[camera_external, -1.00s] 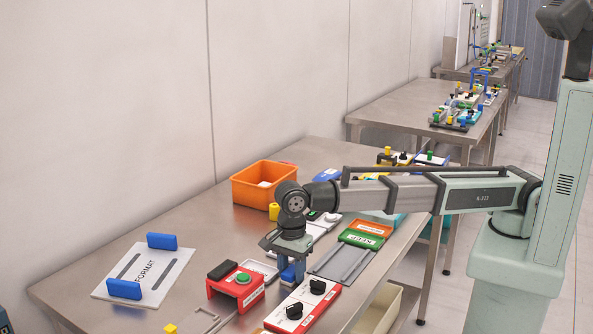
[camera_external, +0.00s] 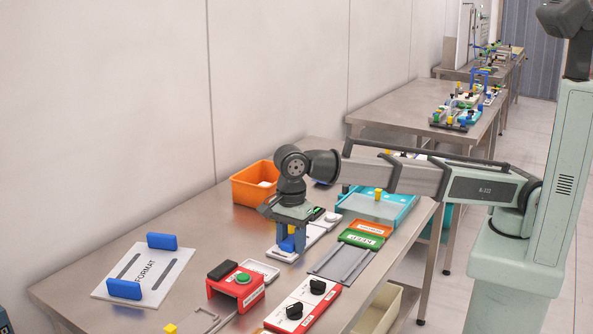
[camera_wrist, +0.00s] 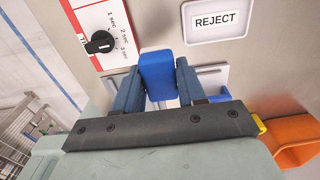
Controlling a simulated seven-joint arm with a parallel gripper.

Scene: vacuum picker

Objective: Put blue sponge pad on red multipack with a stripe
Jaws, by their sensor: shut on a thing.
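My gripper (camera_external: 289,238) points down above the near table, over or just in front of a white panel (camera_external: 316,236). It is shut on the blue sponge pad (camera_external: 287,245), a small blue block. In the wrist view the blue pad (camera_wrist: 159,75) sits between the two blue-grey fingers of my gripper (camera_wrist: 157,88). I cannot tell how far the pad is above the surface below. I cannot pick out a red multipack with a stripe in either view; it may be hidden or out of view.
A REJECT plate (camera_wrist: 215,21) shows in the wrist view. An orange bin (camera_external: 253,184) and a teal tray (camera_external: 377,205) lie farther back.

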